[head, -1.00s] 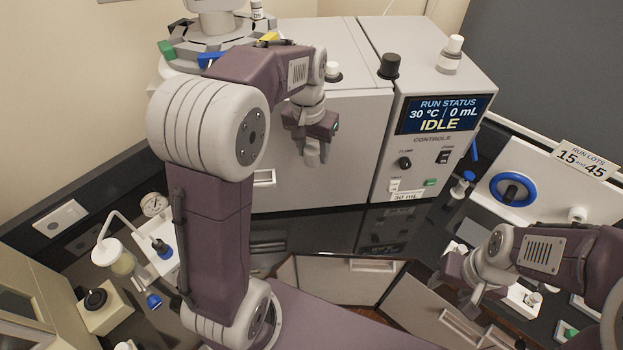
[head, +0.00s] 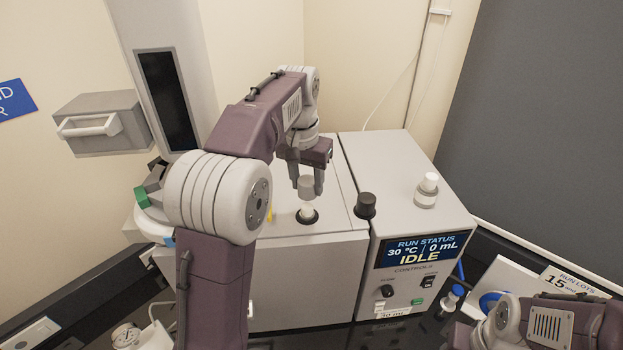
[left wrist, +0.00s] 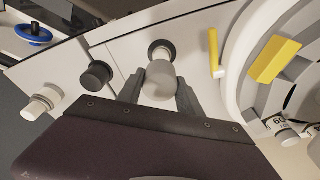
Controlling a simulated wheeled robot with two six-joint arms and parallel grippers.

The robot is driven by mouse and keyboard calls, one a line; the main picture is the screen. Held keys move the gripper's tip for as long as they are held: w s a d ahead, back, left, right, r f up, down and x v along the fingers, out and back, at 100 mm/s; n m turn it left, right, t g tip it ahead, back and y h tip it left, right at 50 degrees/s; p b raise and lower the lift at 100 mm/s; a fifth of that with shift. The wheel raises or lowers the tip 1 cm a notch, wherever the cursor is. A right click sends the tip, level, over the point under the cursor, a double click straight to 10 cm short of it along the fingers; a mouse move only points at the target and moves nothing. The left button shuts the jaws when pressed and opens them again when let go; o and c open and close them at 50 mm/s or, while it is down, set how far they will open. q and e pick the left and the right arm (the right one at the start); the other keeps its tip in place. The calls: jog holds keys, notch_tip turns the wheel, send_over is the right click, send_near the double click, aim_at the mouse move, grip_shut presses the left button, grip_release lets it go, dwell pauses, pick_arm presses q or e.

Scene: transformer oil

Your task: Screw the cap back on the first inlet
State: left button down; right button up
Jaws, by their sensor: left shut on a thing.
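My left gripper (head: 306,184) is over the top of the grey machine and shut on a grey-white cap (head: 306,188). The held cap (left wrist: 159,84) also shows between the fingers in the left wrist view. A white inlet neck (head: 307,212) with a dark ring at its base stands on the machine top just below the cap. The inlet (left wrist: 161,50) also shows beyond the cap in the left wrist view. I cannot tell whether cap and neck touch. Part of my right arm shows at the lower right; its fingertips are out of view.
The machine's display (head: 422,248) reads IDLE.

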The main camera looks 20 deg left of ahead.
aim_at(307, 206)
pick_arm(q)
jog(key=f+b, duration=0.1)
jog(key=f, duration=0.1)
jog(key=w+f+b, duration=0.1)
jog(key=f, duration=0.1)
jog(key=shift+w+b, duration=0.1)
jog(key=shift+b, duration=0.3)
jog(key=shift+f+b, duration=0.3)
jog(key=shift+f, duration=0.1)
jog(key=shift+s+d+f+b, duration=0.1)
jog(key=shift+s+b, duration=0.05)
jog(key=shift+s, duration=0.5)
jog(key=shift+s+d+f+b, duration=0.1)
jog(key=shift+s+b, duration=0.05)
jog(key=shift+s, duration=0.45)
jog(key=shift+s+r, duration=0.15)
jog(key=shift+s, duration=0.1)
jog(key=shift+w+a, duration=0.2)
jog(key=shift+w, duration=0.3)
jog(key=shift+w+f, duration=0.2)
jog(key=shift+w, duration=0.3)
jog(key=shift+s+d, duration=0.1)
jog(key=shift+s, duration=0.5)
jog(key=shift+w+f, duration=0.2)
jog(key=shift+w, duration=0.2)
pick_arm(e)
notch_tip(307, 206, down, 4)
jog(key=shift+s+r, duration=0.1)
